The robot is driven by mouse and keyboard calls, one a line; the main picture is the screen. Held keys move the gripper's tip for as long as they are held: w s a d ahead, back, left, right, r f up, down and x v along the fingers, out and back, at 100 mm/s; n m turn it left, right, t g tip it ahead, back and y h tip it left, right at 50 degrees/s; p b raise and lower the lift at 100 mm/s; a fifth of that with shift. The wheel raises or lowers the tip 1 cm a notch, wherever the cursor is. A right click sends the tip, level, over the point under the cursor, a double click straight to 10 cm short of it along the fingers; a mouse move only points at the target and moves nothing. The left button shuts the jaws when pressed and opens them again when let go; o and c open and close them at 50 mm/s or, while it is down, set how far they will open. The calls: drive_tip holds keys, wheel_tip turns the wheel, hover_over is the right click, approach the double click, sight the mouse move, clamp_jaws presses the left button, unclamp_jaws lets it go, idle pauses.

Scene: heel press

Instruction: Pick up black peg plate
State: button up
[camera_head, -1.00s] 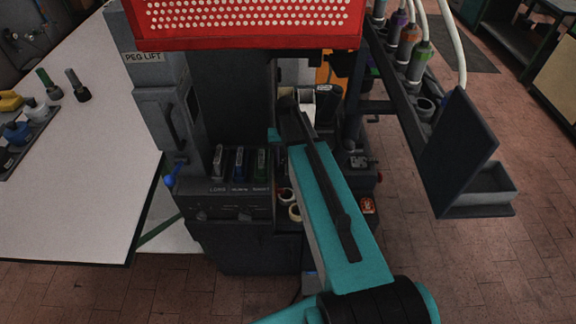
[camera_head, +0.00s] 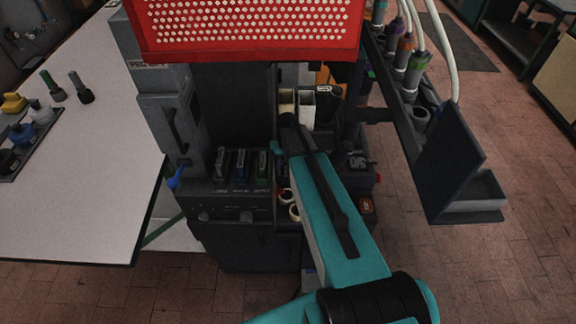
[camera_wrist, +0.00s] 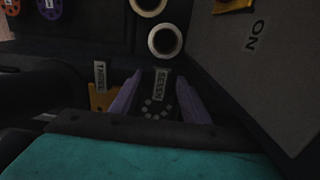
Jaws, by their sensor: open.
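In the wrist view, a dark plate (camera_wrist: 157,109) with several pale dots, likely the black peg plate, lies beneath a label that seems to read "SEVEN" (camera_wrist: 162,80). My gripper (camera_wrist: 159,84) is open, with one purple finger on each side of the dotted plate. I cannot tell whether the fingers touch it. The plate's lower part is hidden behind my wrist. In the head view, my teal arm reaches into the machine and I cannot make out the gripper or the plate there.
An orange piece (camera_wrist: 101,97) under another label sits left of the fingers. A grey panel (camera_wrist: 255,65) rises close on the right. Two pale rings (camera_wrist: 165,41) lie ahead. The red perforated panel (camera_head: 250,25) overhangs the machine; a table (camera_head: 80,190) stands left.

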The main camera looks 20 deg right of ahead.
idle(0.5)
clamp_jaws()
drive_tip(key=shift+r, duration=0.15)
wheel_tip(320, 180, up, 10)
drive_tip(key=b, duration=0.3)
idle(0.7)
drive_tip(key=shift+f, duration=0.2)
idle(0.5)
